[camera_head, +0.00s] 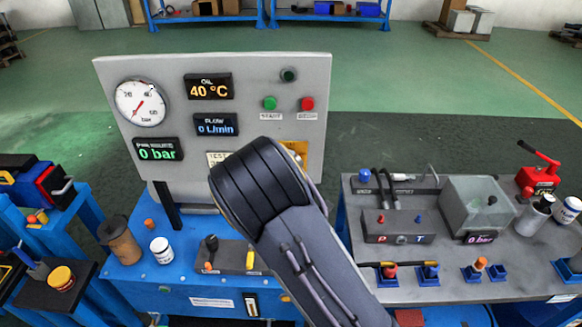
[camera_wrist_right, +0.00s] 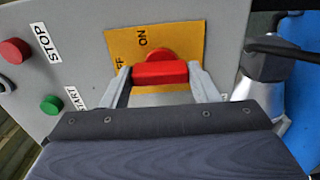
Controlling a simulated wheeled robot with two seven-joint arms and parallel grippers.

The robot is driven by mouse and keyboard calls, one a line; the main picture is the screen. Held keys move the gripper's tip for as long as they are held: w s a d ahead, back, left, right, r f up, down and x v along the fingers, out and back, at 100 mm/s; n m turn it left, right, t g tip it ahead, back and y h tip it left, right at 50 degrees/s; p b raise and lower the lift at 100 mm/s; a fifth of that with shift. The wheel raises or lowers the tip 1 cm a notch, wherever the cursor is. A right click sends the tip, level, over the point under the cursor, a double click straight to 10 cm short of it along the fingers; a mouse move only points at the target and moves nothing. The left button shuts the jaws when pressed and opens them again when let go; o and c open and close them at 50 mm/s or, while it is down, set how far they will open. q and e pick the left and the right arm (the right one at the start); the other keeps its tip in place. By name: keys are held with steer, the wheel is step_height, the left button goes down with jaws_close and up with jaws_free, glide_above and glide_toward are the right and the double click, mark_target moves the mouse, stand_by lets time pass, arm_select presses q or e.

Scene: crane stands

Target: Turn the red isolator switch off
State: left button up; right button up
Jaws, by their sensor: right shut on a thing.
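The red isolator switch (camera_wrist_right: 159,72) sits on a yellow plate (camera_wrist_right: 185,38) marked ON and OFF, seen in the right wrist view. My right gripper (camera_wrist_right: 160,80) has its two fingers on either end of the red handle and is shut on it. The handle lies across the wrist picture, and the word OFF is partly covered by a finger. In the head view my right arm hides the switch, and only a corner of the yellow plate (camera_head: 297,150) shows on the grey panel (camera_head: 240,75). My left gripper is not in view.
The panel carries a green start button (camera_head: 270,103), a red stop button (camera_head: 307,104), a gauge (camera_head: 140,102) and displays reading 40 °C, 0 L/min and 0 bar. A blue bench (camera_head: 190,275) with small parts stands below. A grey-topped bench (camera_head: 430,265) is on the right.

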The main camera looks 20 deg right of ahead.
stand_by(0.5)
steer(key=o, duration=1)
steer(key=b+v, duration=0.1)
steer(key=v, duration=0.6)
steer(key=shift+s+a, duration=0.25)
steer(key=shift+s, duration=0.1)
